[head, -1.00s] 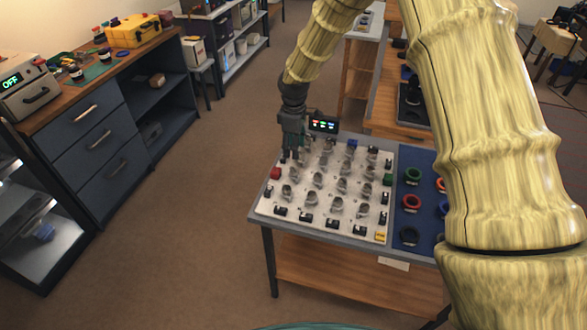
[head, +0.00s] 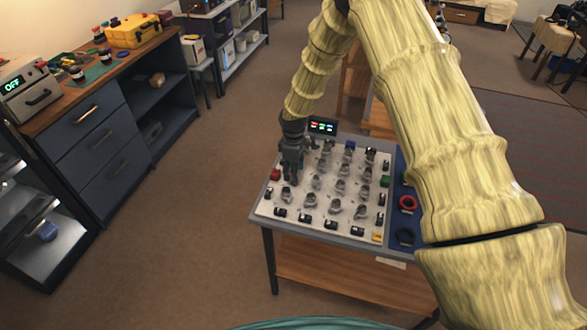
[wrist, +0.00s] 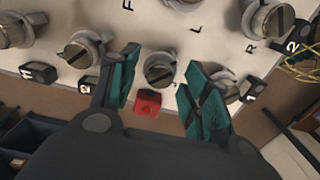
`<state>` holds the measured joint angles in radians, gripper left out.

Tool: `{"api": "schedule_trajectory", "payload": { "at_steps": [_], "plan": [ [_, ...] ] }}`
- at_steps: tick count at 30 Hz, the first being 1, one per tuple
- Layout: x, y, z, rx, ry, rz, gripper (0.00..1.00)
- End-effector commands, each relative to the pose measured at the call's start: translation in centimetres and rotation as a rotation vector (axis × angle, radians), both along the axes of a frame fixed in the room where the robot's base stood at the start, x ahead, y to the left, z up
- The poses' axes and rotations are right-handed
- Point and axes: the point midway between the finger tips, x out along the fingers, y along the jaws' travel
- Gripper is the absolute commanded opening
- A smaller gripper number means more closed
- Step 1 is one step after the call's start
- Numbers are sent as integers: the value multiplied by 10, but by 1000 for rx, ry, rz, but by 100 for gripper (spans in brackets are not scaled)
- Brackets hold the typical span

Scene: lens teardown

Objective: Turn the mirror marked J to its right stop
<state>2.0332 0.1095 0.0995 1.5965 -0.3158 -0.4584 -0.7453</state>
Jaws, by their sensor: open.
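A white board (head: 262,209) carries several round metal mirror mounts with slotted dark tops. In the wrist view, one mount (wrist: 160,72) lies between the two teal fingers of my open gripper (wrist: 163,78), with a gap on both sides. The letters F, L and R show on the board, but no J can be read; this mount's own letter is not visible. In the head view, my gripper (head: 288,178) is low over the board's left side and hides what is under it.
A red block (wrist: 147,103) sits just below the mount between the fingers. Other mounts (wrist: 84,48) stand close by on both sides. A small display (head: 322,126) is behind the board. A blue mat with rings (head: 408,202) lies to the right.

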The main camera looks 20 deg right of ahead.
Motion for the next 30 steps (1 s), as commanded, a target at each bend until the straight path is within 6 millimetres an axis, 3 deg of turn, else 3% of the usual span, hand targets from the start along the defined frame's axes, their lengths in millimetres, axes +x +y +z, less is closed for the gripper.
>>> {"api": "schedule_trajectory", "payload": {
  "at_steps": [9,17,30],
  "plan": [
    [0,0,-1,0,0,0,46],
    [0,0,-1,0,0,0,1],
    [1,0,-2,0,-2,-88,1]
  ]
}}
